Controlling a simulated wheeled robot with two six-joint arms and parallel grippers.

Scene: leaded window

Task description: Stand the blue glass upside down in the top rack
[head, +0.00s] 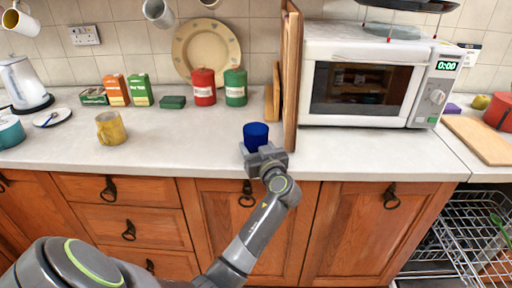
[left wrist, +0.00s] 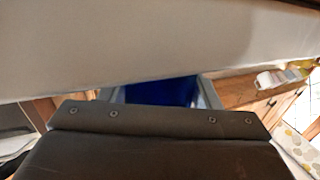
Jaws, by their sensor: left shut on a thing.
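The blue glass (head: 256,134) is at the front of the worktop, left of an upright wooden board. Its dark rim faces up, so it looks upright. My left gripper (head: 262,155) is shut on its lower part from the front. In the left wrist view the blue glass (left wrist: 160,92) shows as a dark blue patch beyond the dark gripper body, mostly hidden. The top rack (head: 468,208) is a wire rack pulled out at the lower right, under the worktop. My right gripper is in neither view.
The wooden board (head: 291,80) stands just right of the glass, with the microwave (head: 365,80) beyond it. A yellow mug (head: 110,128) stands at the left. Red (head: 203,87) and green (head: 235,87) canisters stand behind. A green utensil (head: 500,228) lies in the rack area.

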